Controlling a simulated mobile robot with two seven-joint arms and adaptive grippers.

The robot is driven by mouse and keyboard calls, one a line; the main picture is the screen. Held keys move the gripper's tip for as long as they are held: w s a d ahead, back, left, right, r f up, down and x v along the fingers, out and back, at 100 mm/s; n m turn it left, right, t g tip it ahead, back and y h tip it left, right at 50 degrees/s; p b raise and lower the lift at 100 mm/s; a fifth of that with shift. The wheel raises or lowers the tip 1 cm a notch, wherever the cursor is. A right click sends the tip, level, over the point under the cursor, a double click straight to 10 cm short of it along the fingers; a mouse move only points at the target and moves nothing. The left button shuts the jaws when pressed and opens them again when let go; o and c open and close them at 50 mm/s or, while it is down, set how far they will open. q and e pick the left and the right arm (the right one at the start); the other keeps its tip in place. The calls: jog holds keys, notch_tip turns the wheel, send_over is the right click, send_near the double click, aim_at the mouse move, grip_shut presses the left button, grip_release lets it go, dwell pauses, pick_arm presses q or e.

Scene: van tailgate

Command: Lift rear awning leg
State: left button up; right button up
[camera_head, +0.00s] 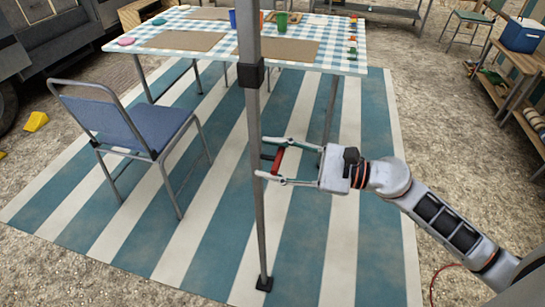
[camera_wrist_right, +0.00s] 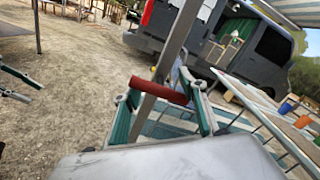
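The awning leg (camera_head: 257,190) is a thin grey upright pole with a dark collar and a small dark foot on the striped mat. It also shows in the right wrist view (camera_wrist_right: 179,35). A short red bar handle (camera_head: 278,160) is at the pole's side and crosses the pole in the right wrist view (camera_wrist_right: 158,92). My right gripper (camera_head: 262,160) is open, its fingers spread to either side of the handle and pole; no grip shows. My left gripper (camera_wrist_right: 36,93) shows only at the left edge of the right wrist view, fingers apart and empty.
A table (camera_head: 354,64) with a checked cloth, mats and cups stands behind the pole. A blue folding chair (camera_head: 150,125) is left of it. Wooden shelving with a blue cooler (camera_head: 521,35) is at the right. The striped mat (camera_head: 215,250) around the foot is clear.

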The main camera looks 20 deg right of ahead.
notch_tip(320, 180, up, 2)
jog(key=shift+r+p, duration=0.1)
jog(key=shift+p, duration=0.4)
notch_tip(320, 180, up, 4)
jog(key=shift+r+p, duration=0.25)
jog(key=shift+p, duration=0.95)
pick_arm(q)
jog(key=r+p, duration=0.1)
jog(key=a+r+p, duration=0.1)
jog(key=p, duration=0.1)
jog(key=shift+s+r, duration=0.1)
jog(key=shift+r, duration=0.2)
pick_arm(e)
notch_tip(320, 180, up, 6)
jog(key=shift+r, duration=0.1)
